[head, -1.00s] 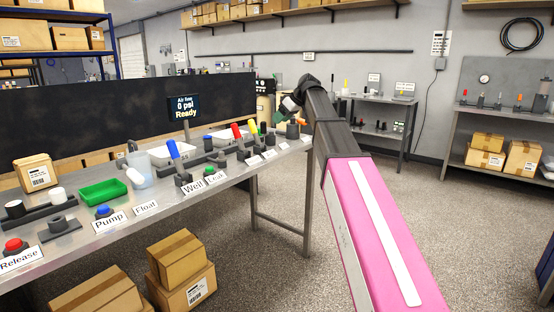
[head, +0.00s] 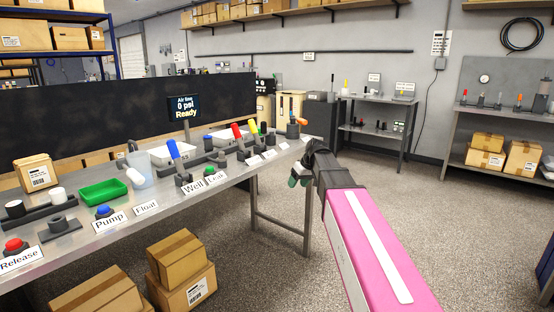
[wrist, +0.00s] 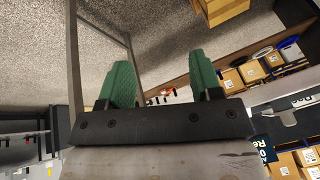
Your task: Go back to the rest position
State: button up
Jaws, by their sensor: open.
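My gripper (head: 299,176) has green fingers and hangs past the right end of the steel table, below the level of its top. In the wrist view my gripper (wrist: 160,85) shows two green fingers spread apart with nothing between them. My pink arm reaches in from the lower right of the head view. The table (head: 90,238) bears several coloured levers and buttons with labels such as Pump, Float and Well.
A green tray (head: 103,192) and a white bin (head: 170,153) stand on the table. A display (head: 184,108) reads "0 psi Ready". Cardboard boxes (head: 180,270) sit below the table. A steel bench (head: 376,116) stands behind. Open floor (head: 480,235) lies to the right.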

jog(key=s+d+f+m+g+h, duration=0.1)
jog(key=s+d+f, duration=0.4)
jog(key=s+f, duration=0.7)
jog(key=s+d+f+m+g+h, duration=0.1)
jog(key=s+d+f+m+h, duration=0.2)
jog(key=s+f, duration=0.9)
jog(key=shift+d+f+m, duration=0.85)
jog(key=shift+d+m, duration=0.25)
jog(key=shift+m, duration=0.1)
